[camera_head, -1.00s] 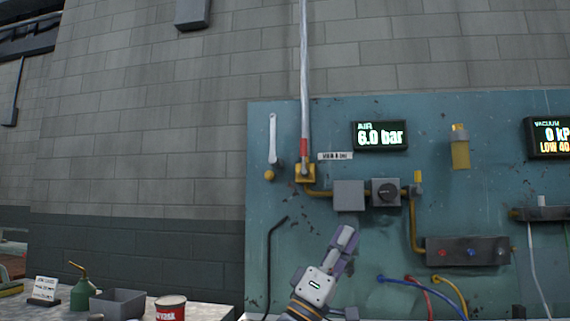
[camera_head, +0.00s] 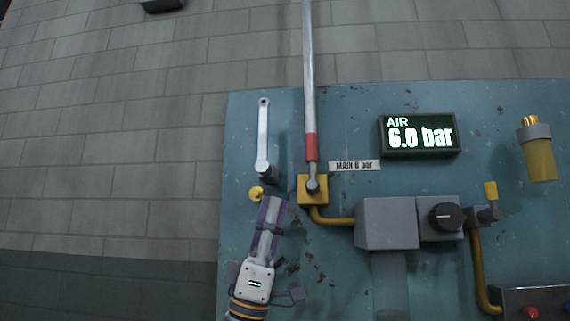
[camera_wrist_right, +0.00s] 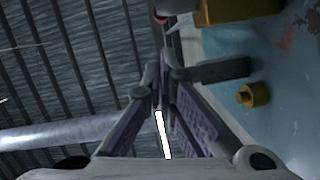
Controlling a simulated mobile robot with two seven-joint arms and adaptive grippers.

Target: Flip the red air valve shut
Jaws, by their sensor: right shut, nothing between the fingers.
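The red part of the air valve (camera_head: 310,147) is upright on the teal panel, in line with the long grey pipe (camera_head: 308,60). Below it is a yellow valve block (camera_head: 304,198) with a grey pivot. The display (camera_head: 419,135) reads AIR 6.0 bar. My right gripper (camera_head: 272,208) is just below and left of the yellow block, shut and empty. In the right wrist view its fingertips (camera_wrist_right: 165,85) meet; the yellow block (camera_wrist_right: 235,10) is at the top, with a sliver of red (camera_wrist_right: 160,18) beside it. My left gripper is out of view.
A grey lever (camera_head: 263,135) stands upright left of the valve. A brass knob (camera_head: 257,194) sits beneath it, close to my fingertips. Right of the valve are a label (camera_head: 354,165), a yellow pipe (camera_head: 334,221) and a grey regulator box (camera_head: 388,223).

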